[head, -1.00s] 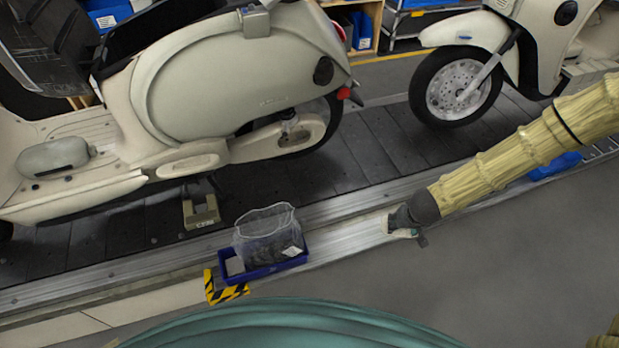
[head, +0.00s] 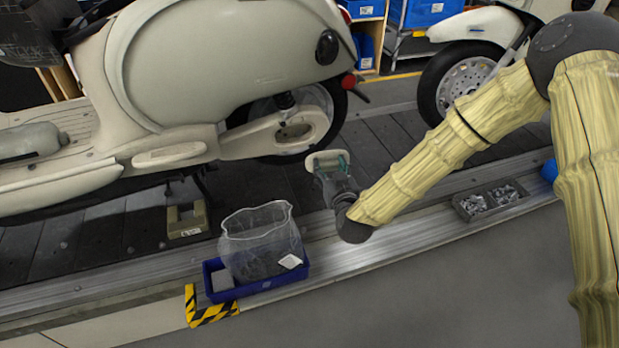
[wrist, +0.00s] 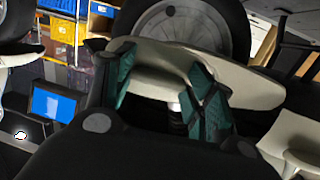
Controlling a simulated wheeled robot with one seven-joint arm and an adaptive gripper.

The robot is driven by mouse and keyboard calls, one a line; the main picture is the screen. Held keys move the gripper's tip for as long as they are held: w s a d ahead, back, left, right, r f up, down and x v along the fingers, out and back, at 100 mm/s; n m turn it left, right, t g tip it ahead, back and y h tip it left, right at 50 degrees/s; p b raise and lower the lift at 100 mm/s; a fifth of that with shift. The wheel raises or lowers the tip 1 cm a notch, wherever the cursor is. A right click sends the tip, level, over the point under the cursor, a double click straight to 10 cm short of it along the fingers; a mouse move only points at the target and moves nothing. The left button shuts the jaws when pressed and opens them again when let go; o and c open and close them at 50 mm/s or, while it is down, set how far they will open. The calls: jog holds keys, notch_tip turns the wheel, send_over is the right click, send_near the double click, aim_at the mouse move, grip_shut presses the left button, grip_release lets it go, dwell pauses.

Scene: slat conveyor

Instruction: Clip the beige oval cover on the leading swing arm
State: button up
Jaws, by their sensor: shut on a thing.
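The beige swing arm (head: 260,142) of the scooter at left runs back to its rear wheel, with an oval recess (head: 293,132) near its rear end. My gripper (head: 328,165) is shut on the beige oval cover (head: 327,155) and holds it just right of and below the swing arm, apart from it in the head view. In the wrist view the teal fingers (wrist: 163,90) stand either side of a beige piece (wrist: 155,62), with a dark wheel behind. The cover's far face is hidden there.
A blue tray (head: 215,293) with a clear bag (head: 262,240) sits on the metal rail, left of my arm. A dark bin of small parts (head: 490,200) lies right of my arm. A second scooter's wheel (head: 465,85) stands at upper right. The slat conveyor (head: 110,230) runs underneath.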

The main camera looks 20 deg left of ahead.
jog(key=s+a+r+n+y+b, duration=0.1)
jog(key=s+a+r+y+b, duration=0.15)
jog(key=a, duration=0.35)
jog(key=b+x, duration=0.1)
jog(key=x, duration=0.7)
jog(key=shift+w+d, duration=0.25)
jog(key=shift+x, duration=1.45)
dwell(1.8)
jog(key=o, duration=1)
jog(key=shift+o, duration=0.2)
jog(key=shift+f, duration=0.1)
jog(key=v, duration=1.2)
jog(key=shift+f, duration=0.2)
